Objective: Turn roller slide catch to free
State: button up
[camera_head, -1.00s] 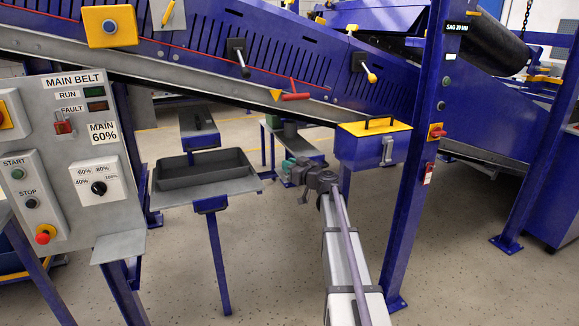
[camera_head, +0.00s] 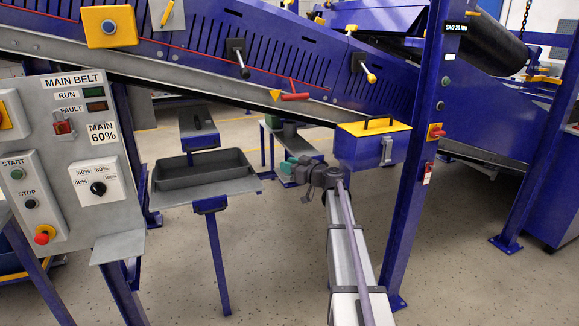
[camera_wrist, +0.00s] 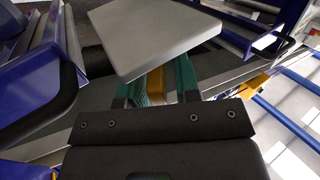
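My gripper (camera_head: 286,167) is low in front of the conveyor, left of the blue box with the yellow lid. In the wrist view its two teal fingers (camera_wrist: 158,84) stand apart. No part is labelled as the roller slide catch. Candidates on the conveyor side are a black-knobbed lever (camera_head: 240,58), a yellow-knobbed lever (camera_head: 364,68) and a red handle (camera_head: 294,97) beside a yellow triangle. My gripper is below all three and apart from them.
A dark tray (camera_head: 203,169) on a stand is left of my gripper. The blue box (camera_head: 372,148) and a blue post (camera_head: 418,150) are to its right. The control panel (camera_head: 70,165) stands far left. The pale grey plate (camera_wrist: 155,35) fills the wrist view's top middle. Open floor lies in front.

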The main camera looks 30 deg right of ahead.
jog(key=shift+o, duration=0.6)
jog(key=v, duration=1)
jog(key=shift+s+d, duration=0.2)
jog(key=shift+s, duration=0.15)
